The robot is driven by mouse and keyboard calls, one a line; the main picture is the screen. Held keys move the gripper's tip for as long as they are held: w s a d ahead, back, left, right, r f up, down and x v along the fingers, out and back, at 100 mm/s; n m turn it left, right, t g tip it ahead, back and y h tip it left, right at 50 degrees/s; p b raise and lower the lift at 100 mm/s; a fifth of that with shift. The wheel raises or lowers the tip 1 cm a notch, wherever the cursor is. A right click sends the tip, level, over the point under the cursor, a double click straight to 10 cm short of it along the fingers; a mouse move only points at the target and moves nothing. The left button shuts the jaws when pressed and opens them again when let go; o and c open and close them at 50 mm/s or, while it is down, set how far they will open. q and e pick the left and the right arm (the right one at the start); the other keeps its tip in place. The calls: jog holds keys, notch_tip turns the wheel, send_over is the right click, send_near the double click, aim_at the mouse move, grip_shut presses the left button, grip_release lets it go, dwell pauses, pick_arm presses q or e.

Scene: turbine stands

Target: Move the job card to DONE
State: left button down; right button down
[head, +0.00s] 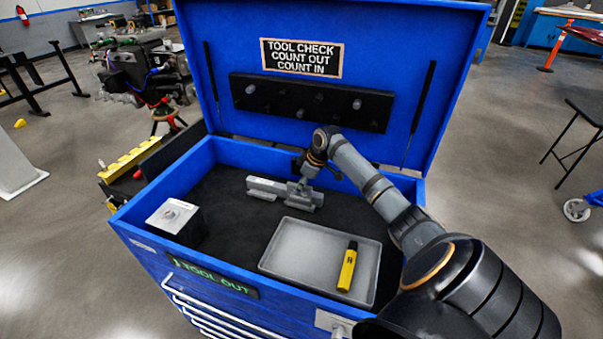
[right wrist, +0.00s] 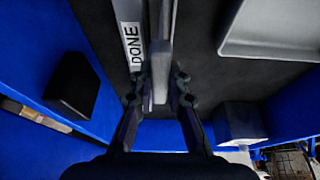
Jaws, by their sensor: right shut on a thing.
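A long grey rail-like card holder (head: 266,187) lies on the dark floor of the blue chest, towards the back. In the right wrist view the holder (right wrist: 132,40) bears a white label reading DONE. My right gripper (head: 305,181) reaches down to the right part of the holder; in the right wrist view the gripper (right wrist: 159,82) is shut on a narrow grey upright piece, seemingly the job card (right wrist: 160,88). The card's face cannot be read. The DONE label lies just left of the fingers there. My left gripper is not in view.
The blue chest (head: 160,190) has its lid raised with a black peg rack (head: 310,102). A grey tray (head: 300,250) with a yellow tool (head: 347,267) stands in front. A dark box (head: 176,220) with a metal top stands left. Floor between them is clear.

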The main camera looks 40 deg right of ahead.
jog(key=shift+s+a+f, duration=0.2)
jog(key=shift+s+f, duration=0.2)
jog(key=shift+f, duration=0.5)
jog(key=c, duration=1.6)
grip_release()
jog(key=shift+w, duration=0.1)
jog(key=shift+c, duration=0.2)
jog(key=o, duration=0.4)
jog(key=shift+w+d, duration=0.1)
jog(key=shift+w, duration=0.2)
jog(key=shift+r, duration=0.2)
